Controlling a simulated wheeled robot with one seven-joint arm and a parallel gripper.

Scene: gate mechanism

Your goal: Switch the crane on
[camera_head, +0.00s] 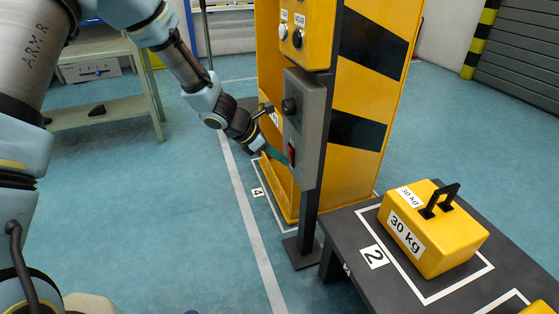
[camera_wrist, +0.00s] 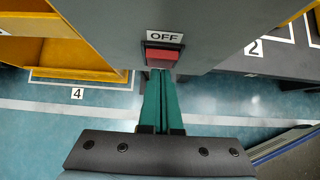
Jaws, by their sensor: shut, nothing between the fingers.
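A grey control box (camera_head: 305,125) is mounted on a dark post. It carries a black knob (camera_head: 289,107) and, lower down, a red rocker switch (camera_head: 291,154). In the wrist view the red switch (camera_wrist: 163,55) sits under a white label reading OFF (camera_wrist: 164,37). My gripper (camera_head: 280,157) is shut and empty, with its teal fingers pointing at the lower part of the box. In the wrist view my fingertips (camera_wrist: 162,73) are right at the lower edge of the switch. I cannot tell whether they touch it.
A yellow striped gate frame (camera_head: 370,75) stands behind the post. A dark bench (camera_head: 345,245) at right bears a yellow 30 kg weight (camera_head: 432,235) on spot 2. Above the box is a yellow panel (camera_head: 313,15) with buttons. Floor left of the post is clear.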

